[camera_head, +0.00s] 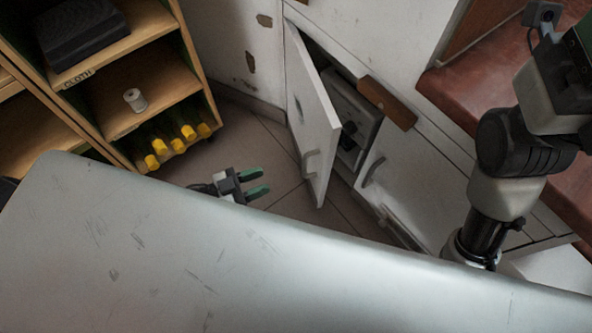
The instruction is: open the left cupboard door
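The left cupboard door (315,115) is white and stands ajar, swung out from the low white cupboard, with a dark gap behind its edge.
The right cupboard door (412,185) is shut. A brown wooden block (387,102) sits at the cupboard's top edge. An open wooden shelf (150,97) at left holds a dark folded cloth (82,42), a white spool (135,100) and several yellow items. Tiled floor (290,203) lies between.

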